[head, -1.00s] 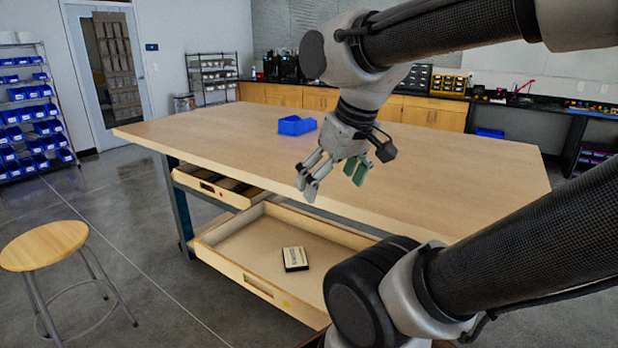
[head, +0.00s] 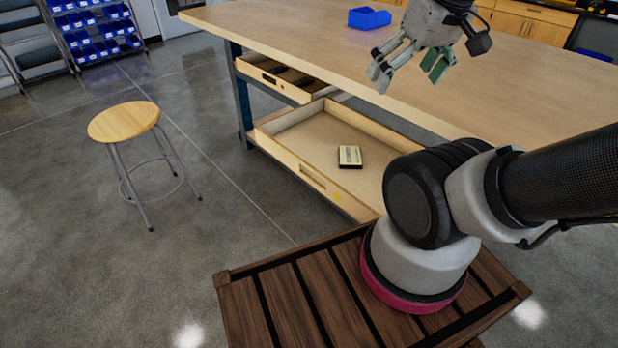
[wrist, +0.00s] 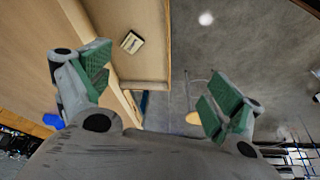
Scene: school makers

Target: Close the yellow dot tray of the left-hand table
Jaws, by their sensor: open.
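The yellow dot tray (head: 285,160) is the lower wooden drawer of the work table (head: 470,85). It is pulled far out, with a small yellow dot on its front beside a slot handle. A small cream-and-black box (head: 349,156) lies inside it. My gripper (head: 408,73) is open and empty above the table's front edge, higher than the drawer and to its right. In the wrist view, my gripper's green-padded fingers (wrist: 158,88) are spread wide, with the drawer (wrist: 143,84) and the box (wrist: 131,42) below.
An upper drawer (head: 262,74) with a red dot is partly open above the tray. A blue bin (head: 369,18) stands on the table. A round wooden stool (head: 124,122) stands to the left. The floor between stool and drawer is clear.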

